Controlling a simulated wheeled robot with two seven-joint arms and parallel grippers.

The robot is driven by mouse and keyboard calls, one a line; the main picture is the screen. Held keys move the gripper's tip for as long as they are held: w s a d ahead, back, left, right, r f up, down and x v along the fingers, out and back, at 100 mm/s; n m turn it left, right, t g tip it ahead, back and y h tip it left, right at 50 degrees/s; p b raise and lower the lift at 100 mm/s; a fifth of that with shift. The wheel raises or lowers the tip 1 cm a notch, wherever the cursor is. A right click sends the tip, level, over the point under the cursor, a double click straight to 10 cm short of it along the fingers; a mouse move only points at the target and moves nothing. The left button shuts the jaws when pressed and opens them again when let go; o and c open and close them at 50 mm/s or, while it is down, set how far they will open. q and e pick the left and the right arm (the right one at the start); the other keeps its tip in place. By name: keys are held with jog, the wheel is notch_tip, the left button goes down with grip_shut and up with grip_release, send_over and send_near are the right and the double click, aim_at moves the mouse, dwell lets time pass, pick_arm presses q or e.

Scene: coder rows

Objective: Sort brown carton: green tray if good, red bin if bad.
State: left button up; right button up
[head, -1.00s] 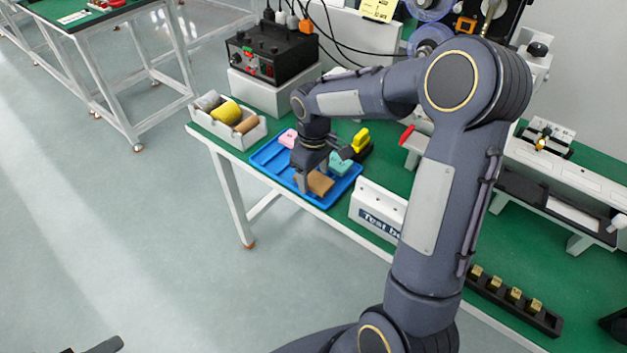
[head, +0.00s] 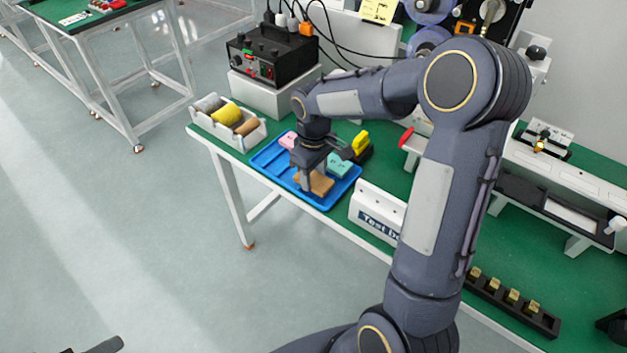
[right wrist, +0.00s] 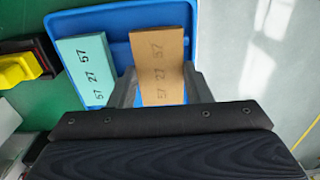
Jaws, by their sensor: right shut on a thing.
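The brown carton (head: 321,186) lies at the near end of the blue tray (head: 331,205). In the right wrist view the carton (right wrist: 160,48) shows printed digits on its top face. My right gripper (head: 313,184) points down over the tray and is shut on the brown carton, with one finger on each side of it in the right wrist view (right wrist: 160,88). A dark tip at the bottom left, probably my left gripper (head: 95,347), is cut off by the picture edge. I see no green tray or red bin.
A teal carton (head: 340,165) lies beside the brown one, and a pink one (head: 287,140) sits farther back in the tray. A yellow-and-black item (head: 359,146), a white test box (head: 378,208) and a bin of spools (head: 228,120) stand close around the tray.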

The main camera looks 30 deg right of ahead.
aim_at(314, 178)
jog(key=shift+r+p, duration=1.6)
jog(key=shift+r, duration=0.55)
